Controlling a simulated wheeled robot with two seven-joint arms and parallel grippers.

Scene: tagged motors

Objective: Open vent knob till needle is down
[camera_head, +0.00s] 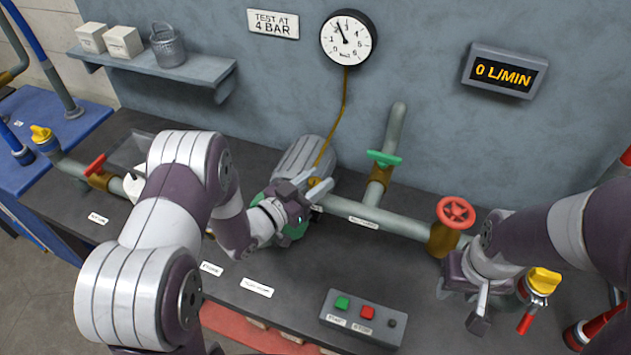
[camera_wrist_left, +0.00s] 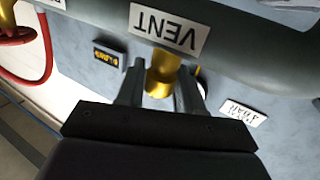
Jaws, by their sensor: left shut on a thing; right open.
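The gauge (camera_head: 347,38) hangs on the wall, its needle pointing up and slightly left, near 2 to 3. My left gripper (camera_head: 314,192) is at the pipe below the gauge. In the left wrist view, the gripper (camera_wrist_left: 160,95) is shut on the brass vent knob (camera_wrist_left: 160,74), one finger on each side. The VENT label (camera_wrist_left: 168,30) on the pipe is right above the knob there. In the head view the knob is largely hidden by the gripper. My right gripper (camera_head: 480,303) is open and empty, below the red handwheel (camera_head: 455,212).
A flow display (camera_head: 503,72) reads 0 L/MIN. A green-handled valve (camera_head: 384,158) stands just right of my left gripper. A button box (camera_head: 362,318) sits at the bench front. A yellow-capped fitting (camera_head: 543,281) is close to the right gripper.

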